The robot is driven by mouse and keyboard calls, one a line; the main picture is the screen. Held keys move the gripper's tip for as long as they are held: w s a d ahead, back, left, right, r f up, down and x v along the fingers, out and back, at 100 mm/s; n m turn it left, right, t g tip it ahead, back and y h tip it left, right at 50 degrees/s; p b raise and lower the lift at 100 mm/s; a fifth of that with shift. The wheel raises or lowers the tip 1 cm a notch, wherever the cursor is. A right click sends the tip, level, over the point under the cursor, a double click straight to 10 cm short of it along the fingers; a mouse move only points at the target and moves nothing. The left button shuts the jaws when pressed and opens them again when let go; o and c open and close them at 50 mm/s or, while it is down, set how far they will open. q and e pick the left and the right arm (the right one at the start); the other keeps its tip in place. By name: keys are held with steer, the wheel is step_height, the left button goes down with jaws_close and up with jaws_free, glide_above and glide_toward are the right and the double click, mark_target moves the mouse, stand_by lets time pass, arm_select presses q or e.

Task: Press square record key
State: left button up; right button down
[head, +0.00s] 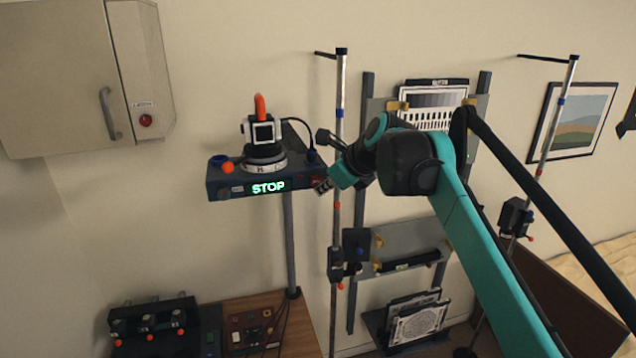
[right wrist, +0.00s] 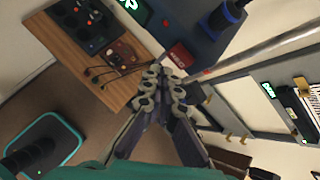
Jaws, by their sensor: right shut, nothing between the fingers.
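A dark console (head: 232,190) on a post carries a green display (head: 268,186) reading STOP. At the right end of its front is a small red square key (head: 317,181), mostly dark and partly hidden by my right gripper. In the right wrist view the red key (right wrist: 179,54) shows on the console's edge, just beyond the fingertips. My right gripper (head: 322,187) is shut and empty, its tips close to the key. In the right wrist view the closed fingertips (right wrist: 163,74) point at it; I cannot tell whether they touch. My left gripper is out of view.
A camera-like device with an orange top (head: 261,128) stands on the console, with an orange knob (head: 227,168) beside it. A vertical pole (head: 337,220) stands just right. Below is a wooden bench (head: 290,315) with small panels. A wall cabinet (head: 60,80) hangs left.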

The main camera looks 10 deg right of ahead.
steer(key=shift+w, duration=0.15)
stand_by(0.5)
steer(key=shift+w+p, duration=0.3)
steer(key=shift+w, duration=0.45)
stand_by(0.6)
steer(key=shift+s, duration=1)
